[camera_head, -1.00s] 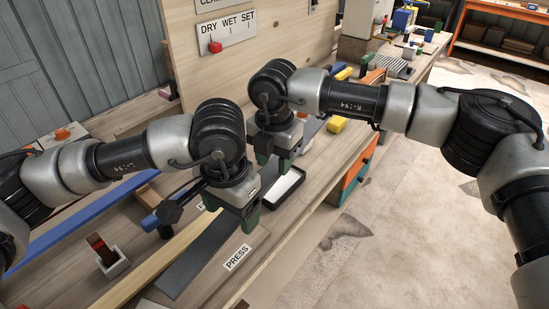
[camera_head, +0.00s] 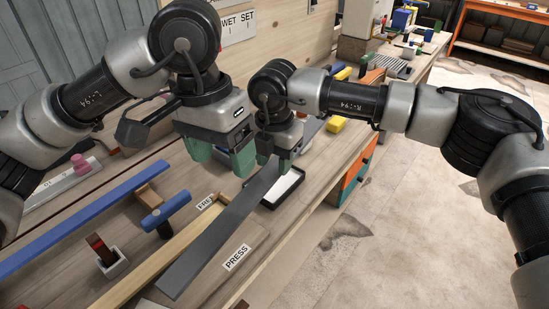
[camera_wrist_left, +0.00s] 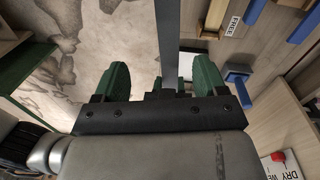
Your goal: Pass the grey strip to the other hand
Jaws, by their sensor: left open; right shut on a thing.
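The grey strip (camera_head: 222,232) is long, flat and dark. In the head view it slants from the lower left up to my right gripper (camera_head: 275,166), which is shut on its far end. My left gripper (camera_head: 222,158) is open and empty, raised above and to the left of the strip's far part. In the left wrist view the strip (camera_wrist_left: 168,45) runs away from the camera, seen between the two green fingers of my left gripper (camera_wrist_left: 160,80). The right fingertips are partly hidden in the head view.
A white tray with a dark rim (camera_head: 301,182) lies beside my right gripper. A PRESS label (camera_head: 237,257) is right of the strip. A wooden bar (camera_head: 160,262), a blue-handled tool (camera_head: 165,212) and a long blue strip (camera_head: 85,220) lie to the left. The floor at right is open.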

